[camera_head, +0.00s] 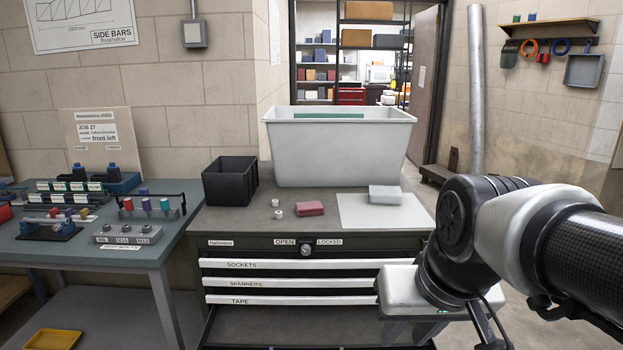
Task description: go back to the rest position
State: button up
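My arm (540,240) comes in from the right edge and bends down at a dark joint. The pale body of my gripper (398,288) shows below that joint, in front of the right end of the drawer cabinet (265,222). Its fingertips are hidden or too unclear to make out, so I cannot tell whether it is open or shut. I see no object held in it.
On the cabinet are a large pale bin (340,150), a black box (230,181), a red block (310,208), a grey block (385,195) and two small white pieces. A workbench (95,250) with fixtures stands left. Floor shows at right.

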jog(key=s+t, duration=0.1)
jog(key=s, duration=0.3)
notch_tip(320, 180, up, 20)
jog(key=p, duration=1.9)
jog(key=shift+d+h+p, duration=0.3)
jog(key=shift+d+p, duration=0.1)
jog(key=shift+f, duration=0.1)
